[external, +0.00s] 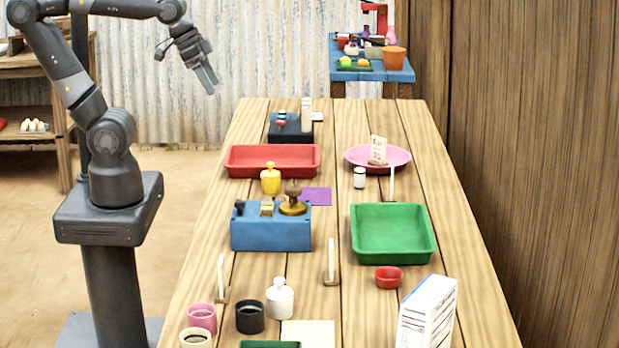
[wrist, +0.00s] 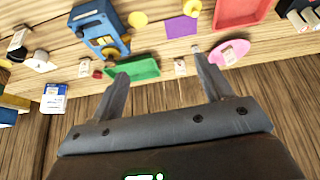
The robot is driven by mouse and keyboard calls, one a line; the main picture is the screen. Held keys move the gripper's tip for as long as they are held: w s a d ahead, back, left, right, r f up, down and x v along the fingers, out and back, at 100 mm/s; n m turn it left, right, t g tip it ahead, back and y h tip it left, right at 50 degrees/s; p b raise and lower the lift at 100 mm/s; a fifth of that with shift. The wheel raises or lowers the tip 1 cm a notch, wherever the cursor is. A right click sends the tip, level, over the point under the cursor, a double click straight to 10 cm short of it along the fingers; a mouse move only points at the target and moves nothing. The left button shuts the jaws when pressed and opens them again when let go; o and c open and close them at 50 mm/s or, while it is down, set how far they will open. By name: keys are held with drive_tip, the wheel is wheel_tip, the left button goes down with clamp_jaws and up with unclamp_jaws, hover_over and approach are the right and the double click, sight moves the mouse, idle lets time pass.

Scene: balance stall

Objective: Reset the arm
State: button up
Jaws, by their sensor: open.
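My gripper (external: 206,78) is raised in the air at the upper left in the external view, beyond the table's left edge and touching nothing. In the wrist view my gripper (wrist: 158,82) shows two fingers spread wide apart with nothing between them. My arm bends up from its base at the left and then down to the gripper. The wooden table (external: 380,308) stands to the right of my base; in the wrist view it appears tilted across the upper part.
The table holds a red tray (external: 232,163), a pink plate (external: 352,158), a green tray (external: 393,258), a blue block (external: 270,238), several cups and bottles, and a white box (external: 428,312). A blue side table (external: 372,76) stands behind. The floor (external: 190,190) between base and table looks clear.

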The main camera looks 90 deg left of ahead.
drive_tip(key=shift+s+d+f, duration=0.25)
drive_tip(key=shift+s+f, duration=0.65)
drive_tip(key=shift+s, duration=0.3)
